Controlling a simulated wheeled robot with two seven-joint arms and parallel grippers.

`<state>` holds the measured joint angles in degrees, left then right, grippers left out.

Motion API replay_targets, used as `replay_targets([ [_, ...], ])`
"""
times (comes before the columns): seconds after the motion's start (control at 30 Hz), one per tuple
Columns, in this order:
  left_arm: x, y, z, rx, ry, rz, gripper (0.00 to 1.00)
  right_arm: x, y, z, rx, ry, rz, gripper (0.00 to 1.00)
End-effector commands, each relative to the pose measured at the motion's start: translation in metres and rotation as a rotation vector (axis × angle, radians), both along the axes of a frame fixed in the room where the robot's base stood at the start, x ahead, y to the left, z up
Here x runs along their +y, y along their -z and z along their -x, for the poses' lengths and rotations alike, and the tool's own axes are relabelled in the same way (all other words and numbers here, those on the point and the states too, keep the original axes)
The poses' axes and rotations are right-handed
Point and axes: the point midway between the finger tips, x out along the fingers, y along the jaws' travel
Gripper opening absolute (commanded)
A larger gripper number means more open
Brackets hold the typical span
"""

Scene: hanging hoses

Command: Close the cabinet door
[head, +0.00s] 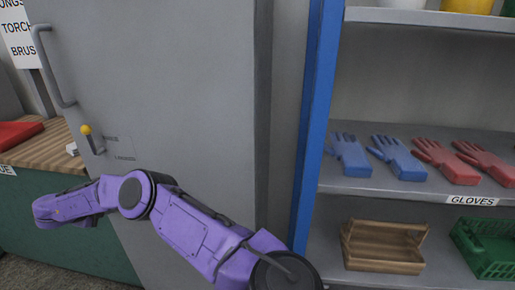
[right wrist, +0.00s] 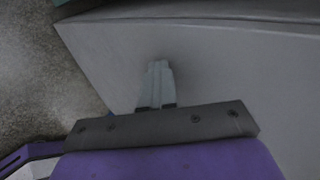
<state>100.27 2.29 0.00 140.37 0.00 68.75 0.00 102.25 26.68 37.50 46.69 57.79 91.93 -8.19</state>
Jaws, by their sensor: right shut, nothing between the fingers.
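The grey cabinet door (head: 190,90) fills the left middle of the head view. It has a long vertical bar handle (head: 48,65) near its left edge. Below the handle is a small lever with a yellow knob (head: 86,129), beside small labels too faint to read. My purple right arm crosses low in front of the door, and its gripper cannot be made out there. In the right wrist view my right gripper (right wrist: 158,68) is shut and empty, its tips at or very near a plain grey panel (right wrist: 230,75). Contact is unclear. My left gripper is not in view.
A wooden-topped bench (head: 40,150) with a red object stands left of the door. Right of a blue post (head: 314,120), shelves hold blue and red gloves (head: 400,158), a wooden caddy (head: 384,246) and a green crate (head: 488,247). Bare floor (right wrist: 40,80) shows beside the panel.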

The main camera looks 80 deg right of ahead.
Motion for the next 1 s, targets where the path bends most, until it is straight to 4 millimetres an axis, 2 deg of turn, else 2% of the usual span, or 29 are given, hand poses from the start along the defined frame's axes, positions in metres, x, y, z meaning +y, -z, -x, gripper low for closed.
replay_targets([
  [0.03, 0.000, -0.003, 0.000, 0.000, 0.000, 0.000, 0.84, -0.007, -0.009, 0.000, -0.012, 0.007, 0.020, 0.00],
  [0.07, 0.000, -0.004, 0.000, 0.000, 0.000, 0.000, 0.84, -0.003, -0.009, 0.000, -0.011, 0.007, 0.020, 0.00],
  [0.23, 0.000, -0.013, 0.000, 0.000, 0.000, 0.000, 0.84, 0.044, -0.009, -0.001, -0.004, -0.007, 0.011, 0.00],
  [0.4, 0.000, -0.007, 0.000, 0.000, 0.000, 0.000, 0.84, 0.083, -0.039, 0.000, -0.007, -0.009, 0.008, 0.00],
  [0.5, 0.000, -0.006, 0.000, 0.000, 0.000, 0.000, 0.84, 0.100, -0.054, 0.002, -0.005, -0.008, 0.008, 0.00],
  [0.7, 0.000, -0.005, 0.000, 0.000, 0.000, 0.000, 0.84, 0.118, -0.069, 0.005, -0.001, -0.006, 0.005, 0.00],
  [0.93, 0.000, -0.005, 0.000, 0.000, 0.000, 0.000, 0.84, 0.119, -0.071, 0.005, -0.005, -0.005, 0.004, 0.00],
  [1.0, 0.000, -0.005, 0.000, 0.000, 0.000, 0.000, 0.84, 0.118, -0.073, -0.004, -0.024, -0.060, 0.036, 0.00],
])
